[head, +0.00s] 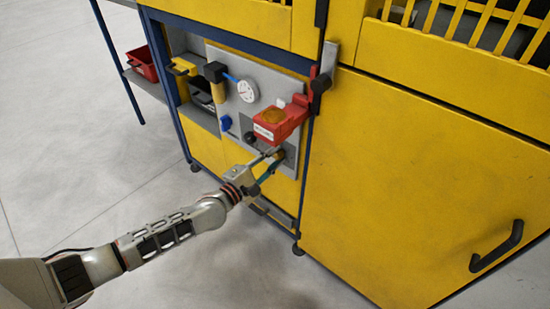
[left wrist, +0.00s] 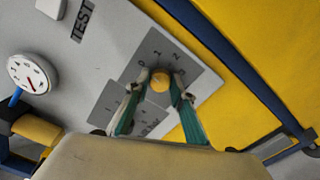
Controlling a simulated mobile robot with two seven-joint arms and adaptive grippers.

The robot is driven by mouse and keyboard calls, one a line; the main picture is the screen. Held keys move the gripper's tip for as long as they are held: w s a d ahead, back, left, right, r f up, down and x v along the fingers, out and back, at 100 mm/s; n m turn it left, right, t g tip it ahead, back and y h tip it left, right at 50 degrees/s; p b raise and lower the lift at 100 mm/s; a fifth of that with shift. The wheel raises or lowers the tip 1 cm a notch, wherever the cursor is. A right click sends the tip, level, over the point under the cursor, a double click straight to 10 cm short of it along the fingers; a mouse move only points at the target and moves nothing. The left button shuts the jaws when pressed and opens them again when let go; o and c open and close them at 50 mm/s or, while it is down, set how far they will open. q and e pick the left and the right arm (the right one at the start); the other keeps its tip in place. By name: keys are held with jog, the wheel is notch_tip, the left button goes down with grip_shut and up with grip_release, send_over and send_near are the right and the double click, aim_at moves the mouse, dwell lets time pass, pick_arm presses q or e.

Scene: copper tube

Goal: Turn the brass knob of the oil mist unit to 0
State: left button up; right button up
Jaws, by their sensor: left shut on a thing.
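The brass knob (left wrist: 160,82) sits on a dark grey dial plate (left wrist: 150,58) with small digits around it. My left gripper (left wrist: 156,86) has one finger on each side of the knob and is shut on it. In the head view my left gripper (head: 272,158) reaches the lower right of the light grey panel (head: 265,83), and its fingers partly hide the knob. I cannot tell which digit the knob points to. My right gripper is not in view.
A white gauge (head: 247,90) and a black knob (head: 250,137) are on the panel. A yellow door (head: 400,190) stands at the right. The floor at left is clear.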

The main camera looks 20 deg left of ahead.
pick_arm(q)
jog(key=shift+f+n, duration=0.15)
jog(key=shift+n, duration=0.55)
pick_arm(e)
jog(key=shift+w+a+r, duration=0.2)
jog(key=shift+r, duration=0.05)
pick_arm(q)
jog(key=shift+n, duration=0.3)
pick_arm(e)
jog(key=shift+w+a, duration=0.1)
pick_arm(q)
jog(key=o, duration=1.1)
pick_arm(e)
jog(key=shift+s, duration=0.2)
pick_arm(q)
jog(key=v, duration=1.2)
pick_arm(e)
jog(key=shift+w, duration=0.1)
